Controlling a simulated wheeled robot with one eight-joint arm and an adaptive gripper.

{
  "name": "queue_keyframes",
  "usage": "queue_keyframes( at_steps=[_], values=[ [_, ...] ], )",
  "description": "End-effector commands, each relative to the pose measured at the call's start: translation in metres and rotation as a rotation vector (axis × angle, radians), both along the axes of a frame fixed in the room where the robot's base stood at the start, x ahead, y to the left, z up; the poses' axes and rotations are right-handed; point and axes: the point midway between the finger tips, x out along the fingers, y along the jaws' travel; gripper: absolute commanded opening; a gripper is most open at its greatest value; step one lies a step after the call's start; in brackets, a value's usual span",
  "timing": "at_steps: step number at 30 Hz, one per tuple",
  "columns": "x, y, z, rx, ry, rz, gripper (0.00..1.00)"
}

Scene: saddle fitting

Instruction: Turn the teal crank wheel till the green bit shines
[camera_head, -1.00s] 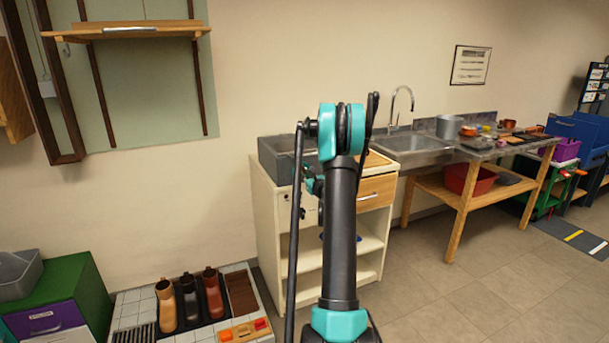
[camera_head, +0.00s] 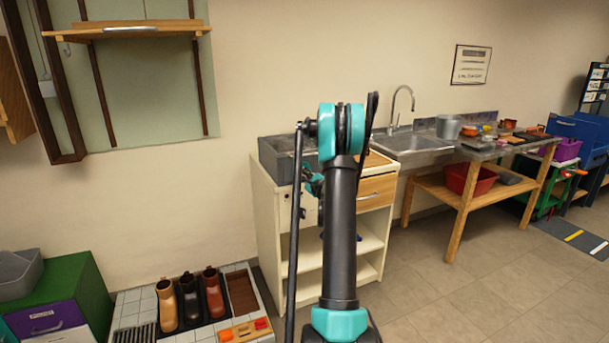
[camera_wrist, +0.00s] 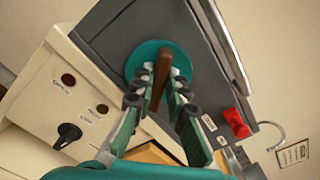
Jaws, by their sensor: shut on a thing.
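The teal crank wheel (camera_wrist: 137,66) is a round disc on the face of a dark grey box (camera_wrist: 140,27) in the wrist view. A brown handle (camera_wrist: 162,70) stands out from it. My gripper (camera_wrist: 168,92) is shut on this handle, with a green-padded finger on each side. No shining green bit shows in either view. Two small round lamps or buttons, a dark red one (camera_wrist: 68,80) and a darker one (camera_wrist: 102,108), sit on the cream panel and look unlit.
A black knob (camera_wrist: 69,132) is on the cream panel, and a red switch (camera_wrist: 236,122) is on the box, close to my fingers. In the head view, the cream cabinet (camera_head: 268,225) stands beside the sink bench (camera_head: 455,150). Open floor (camera_head: 450,290) lies at the right.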

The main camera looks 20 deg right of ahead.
Motion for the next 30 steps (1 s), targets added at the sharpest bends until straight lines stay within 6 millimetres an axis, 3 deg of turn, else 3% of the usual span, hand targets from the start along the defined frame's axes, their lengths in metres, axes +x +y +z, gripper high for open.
queue_keyframes(
  at_steps=[30],
  values=[
    [-0.0003, 0.0032, -0.0073, -0.935, -0.032, 0.001, 0.00]
  ],
)
